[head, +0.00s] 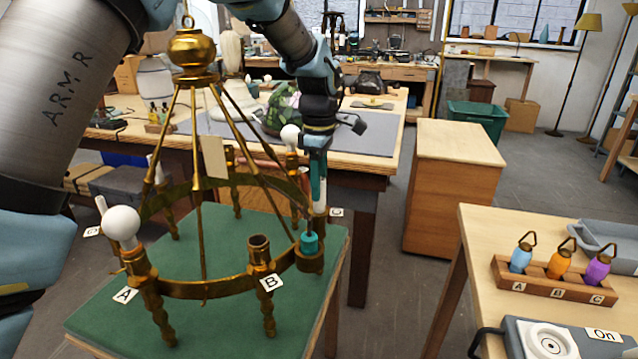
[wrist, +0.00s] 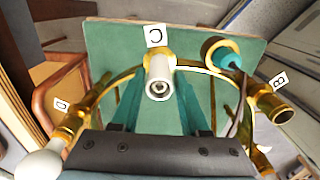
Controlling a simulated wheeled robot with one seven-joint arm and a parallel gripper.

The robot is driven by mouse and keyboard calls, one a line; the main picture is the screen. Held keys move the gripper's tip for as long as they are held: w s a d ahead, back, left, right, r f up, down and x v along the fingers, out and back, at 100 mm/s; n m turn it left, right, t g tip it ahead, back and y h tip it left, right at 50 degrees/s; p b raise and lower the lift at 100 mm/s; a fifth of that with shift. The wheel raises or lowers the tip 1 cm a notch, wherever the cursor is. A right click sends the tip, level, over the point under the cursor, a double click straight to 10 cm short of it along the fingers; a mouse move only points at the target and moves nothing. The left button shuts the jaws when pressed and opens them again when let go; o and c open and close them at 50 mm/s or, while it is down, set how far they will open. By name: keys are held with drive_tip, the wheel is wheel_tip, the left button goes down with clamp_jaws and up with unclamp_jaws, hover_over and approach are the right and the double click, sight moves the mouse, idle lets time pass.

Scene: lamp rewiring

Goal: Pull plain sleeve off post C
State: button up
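A brass chandelier ring (head: 205,289) with lettered posts stands on a green-topped table. The plain white sleeve (wrist: 158,76) stands on post C, beside its C tag (wrist: 156,35). In the head view the sleeve (head: 320,198) shows only partly, under my gripper (head: 317,182). My gripper points down over post C. In the wrist view its two teal fingers (wrist: 158,98) are spread, one on each side of the sleeve, with gaps visible. Whether the fingertips reach down beside the sleeve is hard to tell.
A teal piece (head: 309,243) with a dark cable sits on the ring between posts B and C. White bulbs stand on post A (head: 122,222) and post D (wrist: 40,165). Post B (head: 260,250) is bare brass. Slanting brass rods (head: 257,135) rise left of my gripper.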

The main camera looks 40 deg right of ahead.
clamp_jaws()
idle(0.3)
drive_tip(key=shift+r+p, duration=4)
drive_tip(key=shift+r, duration=1)
